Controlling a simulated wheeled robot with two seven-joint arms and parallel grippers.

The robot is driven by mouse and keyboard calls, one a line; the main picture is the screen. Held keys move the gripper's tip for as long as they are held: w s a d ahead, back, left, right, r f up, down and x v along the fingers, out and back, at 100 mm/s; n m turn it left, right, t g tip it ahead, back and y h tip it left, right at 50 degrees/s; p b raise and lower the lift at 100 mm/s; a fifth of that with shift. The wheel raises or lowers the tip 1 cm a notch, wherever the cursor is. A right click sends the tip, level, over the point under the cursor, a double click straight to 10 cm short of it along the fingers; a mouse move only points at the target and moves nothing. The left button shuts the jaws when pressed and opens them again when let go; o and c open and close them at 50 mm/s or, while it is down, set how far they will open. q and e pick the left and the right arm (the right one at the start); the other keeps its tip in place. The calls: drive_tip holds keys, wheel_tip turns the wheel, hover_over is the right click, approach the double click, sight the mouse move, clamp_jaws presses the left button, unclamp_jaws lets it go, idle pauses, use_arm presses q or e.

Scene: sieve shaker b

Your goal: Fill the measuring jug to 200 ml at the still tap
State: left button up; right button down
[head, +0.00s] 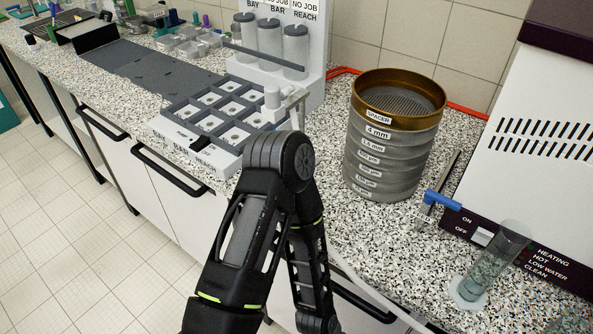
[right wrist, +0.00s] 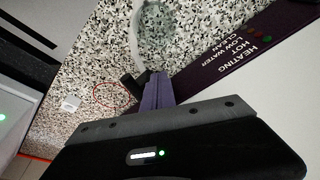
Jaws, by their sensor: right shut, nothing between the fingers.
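The still (head: 535,130) is a white box with a dark panel at the right of the head view. A blue-handled tap (head: 440,198) sticks out at its left corner, beside the ON/OFF switch. A tall clear vessel (head: 497,262) on a pale base stands in front of the panel; I cannot tell whether it is the measuring jug or read a level. In the right wrist view a clear rounded object with a pale rim (right wrist: 137,40) lies beyond my right gripper (right wrist: 150,80). That gripper is shut and empty, apart from it. My left gripper is out of view.
A stack of sieves (head: 387,150) stands left of the still. A grey tray rack (head: 222,112) and a white stand with cylinders (head: 270,45) are further left. My arm link covers the counter's front edge. Speckled counter (head: 400,245) is free before the sieves.

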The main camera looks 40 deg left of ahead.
drive_tip(key=shift+d, duration=0.1)
drive_tip(key=shift+s+d, duration=0.2)
drive_tip(key=shift+d, duration=0.25)
drive_tip(key=shift+s+d, duration=0.2)
drive_tip(key=shift+d, duration=0.3)
idle(0.4)
drive_tip(key=w+p+v, duration=0.1)
drive_tip(key=p+v, duration=0.3)
drive_tip(key=v, duration=0.3)
drive_tip(key=shift+w+r, duration=0.15)
drive_tip(key=shift+w, duration=0.1)
drive_tip(key=shift+d, duration=0.1)
idle(0.4)
